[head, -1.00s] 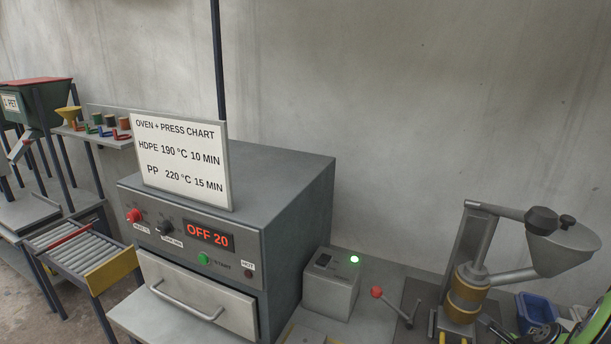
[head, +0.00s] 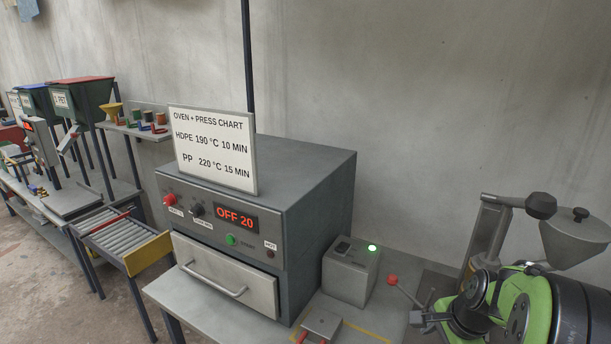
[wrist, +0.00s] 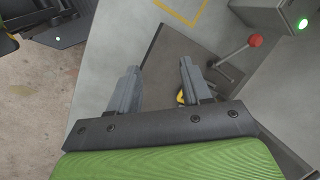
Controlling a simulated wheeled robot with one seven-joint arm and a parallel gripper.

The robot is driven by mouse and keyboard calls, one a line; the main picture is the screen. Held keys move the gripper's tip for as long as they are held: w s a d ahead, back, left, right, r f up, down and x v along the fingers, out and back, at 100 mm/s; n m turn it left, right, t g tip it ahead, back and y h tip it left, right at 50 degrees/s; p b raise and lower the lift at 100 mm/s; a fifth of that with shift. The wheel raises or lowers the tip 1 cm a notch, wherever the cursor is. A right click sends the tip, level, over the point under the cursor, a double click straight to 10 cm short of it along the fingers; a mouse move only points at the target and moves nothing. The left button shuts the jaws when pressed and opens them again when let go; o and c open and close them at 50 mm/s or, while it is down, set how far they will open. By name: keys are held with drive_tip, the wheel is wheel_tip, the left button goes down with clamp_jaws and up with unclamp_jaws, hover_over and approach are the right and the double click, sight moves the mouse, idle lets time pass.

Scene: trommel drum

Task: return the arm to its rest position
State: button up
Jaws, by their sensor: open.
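My gripper (wrist: 157,88) shows in the wrist view with its two grey fingers apart and nothing between them. It is above the grey bench and a dark plate (wrist: 176,55). In the head view my green and black arm fills the lower right corner, in front of the machine with the grey hopper (head: 574,240). My fingertips cannot be made out clearly there.
A grey oven (head: 300,190) with display "OFF 20" and a closed drawer stands mid-bench, with a chart (head: 214,150) on top. Beside it are a small box (head: 350,273) with a green light and a red-knobbed lever (head: 393,280). A roller conveyor (head: 115,235) stands left.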

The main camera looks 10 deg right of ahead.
drive_tip(key=s+a+r+n, duration=0.2)
drive_tip(key=a+r+n, duration=0.25)
drive_tip(key=a, duration=0.25)
drive_tip(key=s+a+r+n, duration=0.2)
drive_tip(key=a+r+n, duration=0.2)
drive_tip(key=a+n, duration=0.15)
drive_tip(key=s+a+r+n+t, duration=0.1)
drive_tip(key=s+a+n, duration=0.7)
drive_tip(key=s, duration=0.1)
drive_tip(key=shift+s+r+n+t, duration=0.25)
drive_tip(key=shift+r+n+t, duration=0.05)
drive_tip(key=shift+r+t, duration=0.1)
